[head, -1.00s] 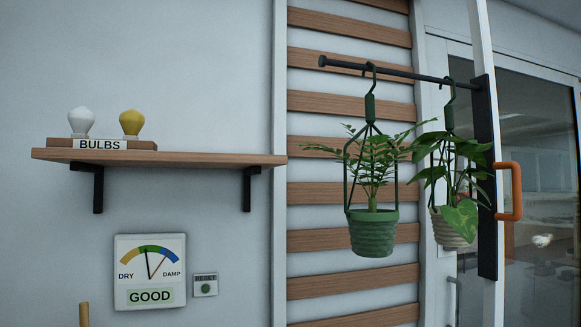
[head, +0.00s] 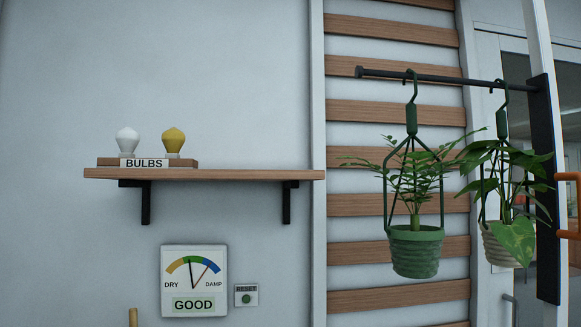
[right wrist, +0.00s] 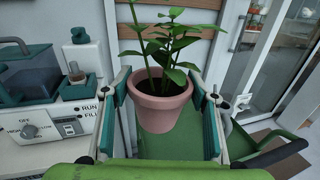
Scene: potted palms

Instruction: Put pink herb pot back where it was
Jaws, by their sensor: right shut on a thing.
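The pink herb pot (right wrist: 165,108) is in the middle of the right wrist view, upright, with dark soil and a leafy green plant (right wrist: 170,45). My right gripper (right wrist: 160,80) is shut on it, with one teal-padded finger on each side of the pot. The pot's underside is hidden. Neither the pink pot nor either gripper shows in the head view.
The head view shows a wall shelf (head: 230,174) with two bulb ornaments, a moisture dial (head: 194,281) reading GOOD, and two hanging planters on a black rail (head: 450,82). In the wrist view, a white machine (right wrist: 50,125) stands left and a green watering can (right wrist: 255,145) right.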

